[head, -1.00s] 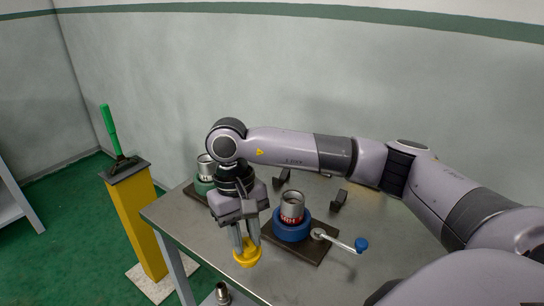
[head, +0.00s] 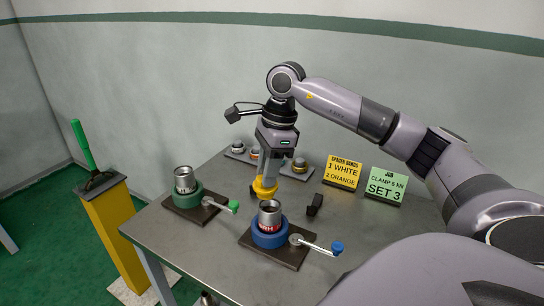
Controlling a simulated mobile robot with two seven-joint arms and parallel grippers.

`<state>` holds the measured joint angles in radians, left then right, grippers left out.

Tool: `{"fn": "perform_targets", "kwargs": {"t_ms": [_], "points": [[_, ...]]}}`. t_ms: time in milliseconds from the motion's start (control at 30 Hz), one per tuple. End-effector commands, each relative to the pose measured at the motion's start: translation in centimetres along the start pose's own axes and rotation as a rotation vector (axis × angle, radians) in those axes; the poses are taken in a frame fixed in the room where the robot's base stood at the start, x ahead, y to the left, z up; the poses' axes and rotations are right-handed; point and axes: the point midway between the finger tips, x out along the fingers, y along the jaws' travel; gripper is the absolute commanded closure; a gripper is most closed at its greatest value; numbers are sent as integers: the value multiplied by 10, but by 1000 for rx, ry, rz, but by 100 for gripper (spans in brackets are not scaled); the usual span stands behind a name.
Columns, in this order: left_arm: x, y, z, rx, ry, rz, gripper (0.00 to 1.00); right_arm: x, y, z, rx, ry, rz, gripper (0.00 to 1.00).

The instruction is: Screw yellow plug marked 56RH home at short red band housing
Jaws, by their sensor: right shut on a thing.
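My right gripper (head: 266,178) points down and is shut on the yellow plug (head: 264,189). The plug's marking is not readable. In the picture the plug sits just above the rim of a silver housing with a red band (head: 269,214); whether it is directly over it or behind it I cannot tell. This housing stands upright in a blue vise (head: 269,236) with a blue-knobbed crank (head: 318,246). Another silver housing (head: 184,180) stands upright in a green vise (head: 183,199) to the left. My left gripper is not in view.
A rack (head: 237,152) with several small parts stands at the back of the metal table (head: 190,245). A yellow sign (head: 343,172), a green sign (head: 386,186) and a dark block (head: 315,204) are to the right. A yellow pedestal (head: 122,235) with a green-handled tool stands left.

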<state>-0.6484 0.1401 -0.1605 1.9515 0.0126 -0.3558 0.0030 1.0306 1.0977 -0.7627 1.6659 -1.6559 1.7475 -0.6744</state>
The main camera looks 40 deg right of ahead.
Motion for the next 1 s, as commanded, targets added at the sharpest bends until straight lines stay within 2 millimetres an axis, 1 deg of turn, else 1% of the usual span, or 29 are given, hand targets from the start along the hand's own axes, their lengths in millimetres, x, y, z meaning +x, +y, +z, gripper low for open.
{"fn": "perform_targets", "kwargs": {"t_ms": [33, 200, 567, 733, 1000], "points": [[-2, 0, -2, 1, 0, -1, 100, -6, -2, -4, 48, 0, -11, 100], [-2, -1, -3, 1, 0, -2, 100, -13, -5, -9, 137, 0, -28, 100], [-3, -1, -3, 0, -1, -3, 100, -14, -5, -10, 146, 0, -28, 100], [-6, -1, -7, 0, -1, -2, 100, -15, -5, -9, 147, -3, -17, 100], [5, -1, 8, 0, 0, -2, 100, 9, -5, -14, 145, -2, -18, 100]]}}
